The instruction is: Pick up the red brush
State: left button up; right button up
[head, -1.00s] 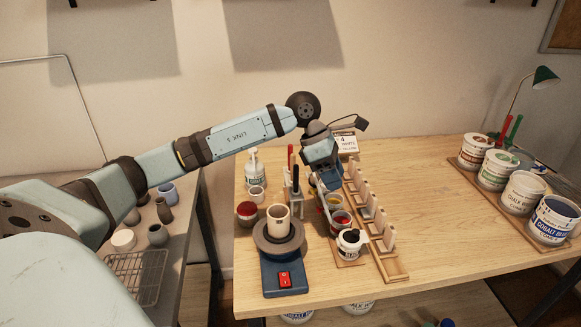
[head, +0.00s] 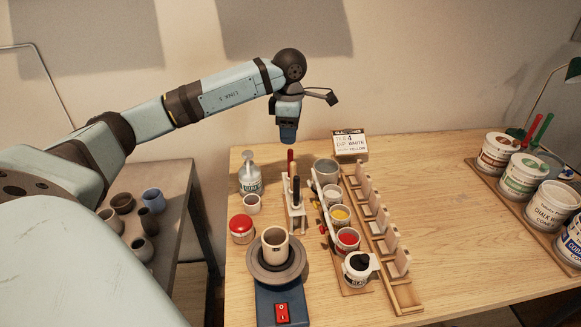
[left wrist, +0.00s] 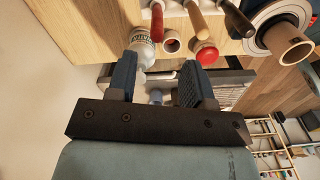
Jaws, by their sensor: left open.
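The red brush (head: 290,161) stands upright with its handle up in a white brush rack (head: 297,216). In the left wrist view a red handle (left wrist: 157,22) shows at the top edge, beyond the fingers. My left gripper (head: 288,138) hangs above and behind the rack in the head view, pointing down and apart from the brush. In the left wrist view its two blue fingers (left wrist: 160,78) are spread, with nothing held between them. A black-handled brush (head: 296,190) stands in front of the red one. My right gripper is not in view.
A pump bottle (head: 250,178), small cup (head: 252,204) and red-lidded jar (head: 241,228) stand left of the rack. A wheel (head: 265,273) bearing a cup (head: 275,244) is in front. Paint cups (head: 340,217) and a wooden rack (head: 405,300) stand right. The table's right middle is clear.

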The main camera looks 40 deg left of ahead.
pick_arm(q)
send_over(290, 160)
jog(key=f, duration=0.4)
jog(key=shift+w+a+f, duration=0.1)
jog(key=shift+w+a, duration=0.05)
jog(key=shift+a, duration=0.1)
jog(key=shift+f+p, duration=0.45)
jog(key=shift+f, duration=0.25)
jog(key=f+p, duration=0.1)
jog(key=f, duration=0.3)
jog(key=shift+w+f, duration=0.1)
jog(key=shift+w, duration=0.1)
grip_shut()
